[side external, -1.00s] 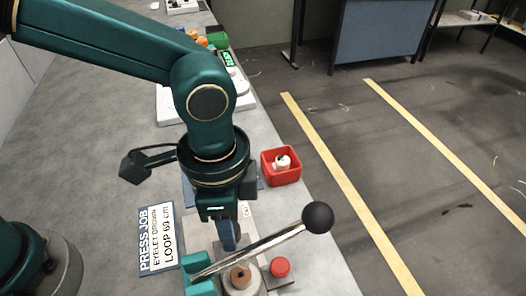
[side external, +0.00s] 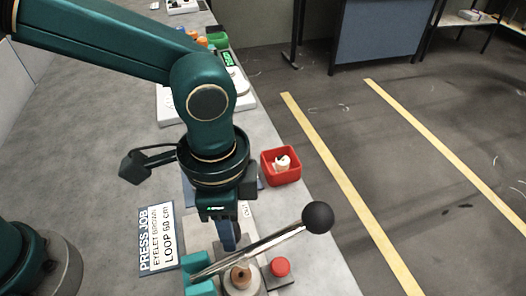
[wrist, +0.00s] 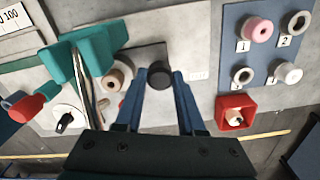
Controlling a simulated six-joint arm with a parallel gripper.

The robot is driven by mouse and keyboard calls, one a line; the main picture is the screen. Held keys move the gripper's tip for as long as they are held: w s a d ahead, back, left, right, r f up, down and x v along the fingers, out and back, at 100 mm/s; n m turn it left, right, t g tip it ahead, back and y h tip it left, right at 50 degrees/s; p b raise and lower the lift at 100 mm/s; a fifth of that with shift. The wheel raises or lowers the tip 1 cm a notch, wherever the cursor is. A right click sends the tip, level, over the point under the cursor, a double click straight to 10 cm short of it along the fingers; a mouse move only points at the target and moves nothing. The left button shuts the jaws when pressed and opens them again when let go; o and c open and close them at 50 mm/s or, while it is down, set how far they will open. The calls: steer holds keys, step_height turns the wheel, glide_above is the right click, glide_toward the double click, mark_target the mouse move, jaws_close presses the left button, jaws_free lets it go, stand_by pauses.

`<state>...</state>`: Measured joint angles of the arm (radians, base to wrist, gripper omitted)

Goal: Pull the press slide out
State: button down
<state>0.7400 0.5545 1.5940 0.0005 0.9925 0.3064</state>
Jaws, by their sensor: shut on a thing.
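The teal press (side external: 197,270) stands at the bottom of the side view, with a chrome lever ending in a black ball (side external: 317,217). Its teal frame also shows in the wrist view (wrist: 95,50). A dark round knob (wrist: 158,78), seemingly that of the press slide, sits between my fingertips in the wrist view. My gripper (wrist: 164,82) is shut on this knob, one blue finger on each side. In the side view my gripper (side external: 229,240) points down just behind the lever, and the knob is hidden there. The rest of the slide is hard to make out.
A brown-topped spool (side external: 240,275) and a red button (side external: 280,267) are close beside the lever. A red bin (side external: 281,178) holding a white piece stands at the bench edge. A press job sign (side external: 158,238) lies left of my gripper. A blue board (wrist: 262,45) carries several rings.

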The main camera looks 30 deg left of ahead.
steer(key=w+a, duration=0.6)
steer(key=w, duration=0.1)
steer(key=shift+a+r, duration=0.1)
steer(key=shift+a, duration=0.25)
steer(key=c, duration=0.5)
jaws_free()
steer(key=shift+s, duration=0.1)
steer(key=shift+r, duration=2.5)
